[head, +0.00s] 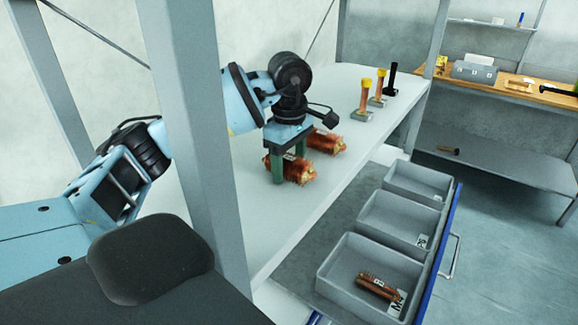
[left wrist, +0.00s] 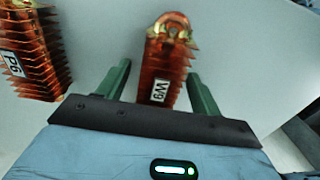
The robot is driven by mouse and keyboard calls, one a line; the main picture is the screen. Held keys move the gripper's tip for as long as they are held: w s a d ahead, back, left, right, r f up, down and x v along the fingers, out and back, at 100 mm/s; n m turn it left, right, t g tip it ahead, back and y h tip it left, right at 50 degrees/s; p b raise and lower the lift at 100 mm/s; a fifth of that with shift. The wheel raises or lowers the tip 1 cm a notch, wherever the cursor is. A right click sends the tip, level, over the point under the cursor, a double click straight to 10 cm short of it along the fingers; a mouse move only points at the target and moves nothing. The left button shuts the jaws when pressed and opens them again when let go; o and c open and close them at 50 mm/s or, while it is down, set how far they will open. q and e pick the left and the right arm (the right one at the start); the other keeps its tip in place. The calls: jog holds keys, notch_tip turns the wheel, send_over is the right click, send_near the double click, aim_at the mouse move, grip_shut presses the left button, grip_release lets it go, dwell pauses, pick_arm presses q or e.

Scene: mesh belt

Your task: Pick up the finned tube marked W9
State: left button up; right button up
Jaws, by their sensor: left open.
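The finned tube marked W9 (left wrist: 165,68) is copper-coloured with a brassy end and a white label. In the left wrist view it lies between the two green fingers of my left gripper (left wrist: 158,72), with bare surface showing on both sides. In the head view, my left gripper (head: 289,167) points down over the nearer finned tube (head: 297,172) on the white bench, which appears to be W9. Its fingers are open, one on each side, partly hiding the tube. A second finned tube, marked P6 (left wrist: 30,60), lies beside it; it appears as the farther tube (head: 327,142). My right gripper is not in view.
Several grey bins (head: 345,283) stand in a drawer in front of the bench; the nearest holds a brown tube (head: 380,287). Yellow-topped posts (head: 365,95) and a black one stand farther along the bench (head: 345,92). A grey upright (head: 193,130) crosses before my left arm.

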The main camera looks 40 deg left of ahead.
pick_arm(q)
jog(key=c, duration=1.2)
jog(key=shift+c, duration=0.4)
